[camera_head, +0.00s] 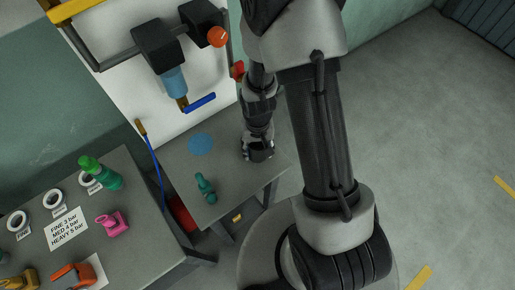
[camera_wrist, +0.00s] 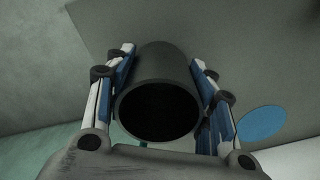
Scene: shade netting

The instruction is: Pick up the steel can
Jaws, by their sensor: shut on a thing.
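The steel can (camera_wrist: 165,62) is a dark grey cylinder with an open, dark mouth facing the camera in the wrist view. My gripper (camera_wrist: 162,75) is shut on it, with one blue-and-white finger along each side. In the head view my gripper (camera_head: 259,153) is over the right part of the small grey table (camera_head: 235,185). There the can is mostly hidden by my gripper and cannot be made out clearly. I cannot tell whether its base touches the table.
A board with pipes and a blue-handled valve (camera_head: 200,103) rises behind. A bench (camera_head: 140,235) with several nozzles is at left; floor at right is open.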

